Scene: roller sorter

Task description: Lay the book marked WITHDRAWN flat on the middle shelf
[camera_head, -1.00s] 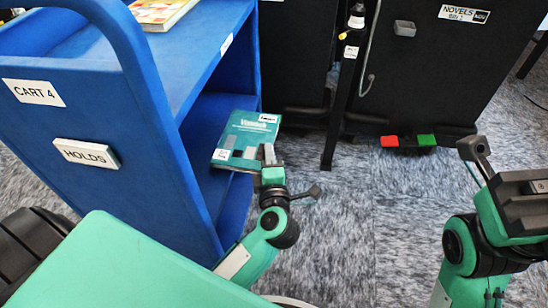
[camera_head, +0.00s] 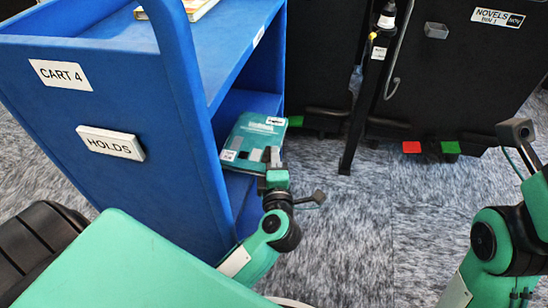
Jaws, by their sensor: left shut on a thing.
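A teal book (camera_head: 248,138) with white labels and grey blocks on its cover shows in the head view. Its label text is too small to read, so I cannot tell whether it says WITHDRAWN. My left gripper (camera_head: 272,162) is shut on its near right edge. The book is at the open side of the blue cart (camera_head: 130,110), mostly within the bay above the middle shelf (camera_head: 236,190). It looks slightly tilted, and I cannot tell whether it touches the shelf. My right arm is at the right edge; its fingers are out of view.
The cart's upper shelf (camera_head: 225,45) holds another book (camera_head: 185,8). The cart's near end panel has CART 4 (camera_head: 61,75) and HOLDS (camera_head: 110,143) signs. A black bin marked NOVELS (camera_head: 470,75) stands behind right. Carpet (camera_head: 350,230) is clear right of the cart.

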